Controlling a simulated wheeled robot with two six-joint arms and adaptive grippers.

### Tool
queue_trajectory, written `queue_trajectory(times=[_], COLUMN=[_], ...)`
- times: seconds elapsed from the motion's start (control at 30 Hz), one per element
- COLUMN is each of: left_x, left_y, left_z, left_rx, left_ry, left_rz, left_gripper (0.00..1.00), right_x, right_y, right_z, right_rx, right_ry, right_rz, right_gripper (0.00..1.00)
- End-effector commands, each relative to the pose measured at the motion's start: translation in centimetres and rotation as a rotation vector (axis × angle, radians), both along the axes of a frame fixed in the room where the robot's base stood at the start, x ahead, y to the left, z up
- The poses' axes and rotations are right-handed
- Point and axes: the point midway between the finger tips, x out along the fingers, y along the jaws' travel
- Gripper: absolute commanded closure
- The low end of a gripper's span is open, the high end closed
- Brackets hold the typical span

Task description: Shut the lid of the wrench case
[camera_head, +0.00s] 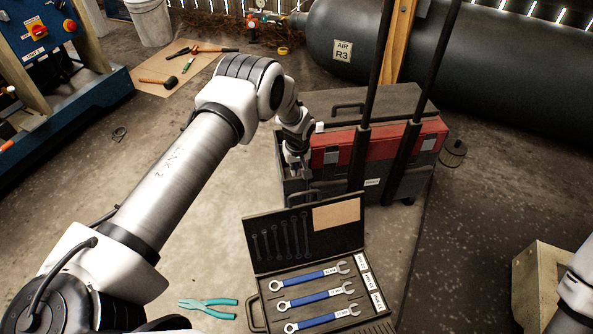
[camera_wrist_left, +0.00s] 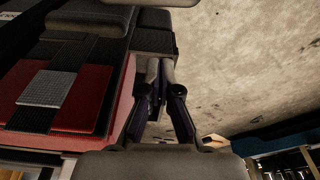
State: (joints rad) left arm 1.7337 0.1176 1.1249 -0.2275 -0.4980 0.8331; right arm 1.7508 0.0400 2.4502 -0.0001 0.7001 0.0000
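The wrench case (camera_head: 252,284) lies open on the floor at the bottom centre of the head view. Its dark lid (camera_head: 281,241) stands up at the back, with wrench silhouettes and a tan label inside. Three blue-handled wrenches (camera_head: 318,298) lie in the base. My left gripper (camera_head: 297,168) is beyond the lid, low at the left end of the red and black toolbox. In the left wrist view its fingers (camera_wrist_left: 161,72) are close together, with nothing clearly held between them. My right gripper is out of view; only part of my right arm shows at the right edge.
The toolbox (camera_head: 375,148), with tall dark handle bars, stands just behind the case. Teal pliers (camera_head: 208,303) lie left of the case. A black tank (camera_head: 470,70) fills the back right. A wooden block (camera_head: 543,283) stands at right. Floor left of the case is mostly clear.

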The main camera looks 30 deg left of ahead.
Motion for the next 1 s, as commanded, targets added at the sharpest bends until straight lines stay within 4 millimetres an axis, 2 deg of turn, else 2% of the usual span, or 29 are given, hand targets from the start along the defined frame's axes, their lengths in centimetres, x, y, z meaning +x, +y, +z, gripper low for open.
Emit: queue_trajectory(times=[0.03, 0.3, 0.37, 0.57, 1.0], left_x=[0.0, 0.6, -0.3, -2.1, -2.3], left_y=[0.1, 0.7, -0.4, -2.0, -2.1], left_z=[-1.6, -6.9, -5.6, -5.3, -5.1], left_rx=[0.000, 0.001, 0.000, 0.000, 0.000], left_ry=[0.001, 0.001, 0.000, 0.001, 0.000], left_rz=[0.000, 0.000, -0.003, -0.002, -0.001], left_gripper=[1.00, 1.00, 1.00, 1.00, 1.00], right_x=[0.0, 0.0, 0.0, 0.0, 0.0], right_y=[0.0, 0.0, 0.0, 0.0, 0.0], right_z=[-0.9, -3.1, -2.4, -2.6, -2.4], right_rx=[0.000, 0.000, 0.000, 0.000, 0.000], right_ry=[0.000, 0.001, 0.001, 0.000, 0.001], right_rz=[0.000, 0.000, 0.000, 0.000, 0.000], right_gripper=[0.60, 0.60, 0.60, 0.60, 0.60])
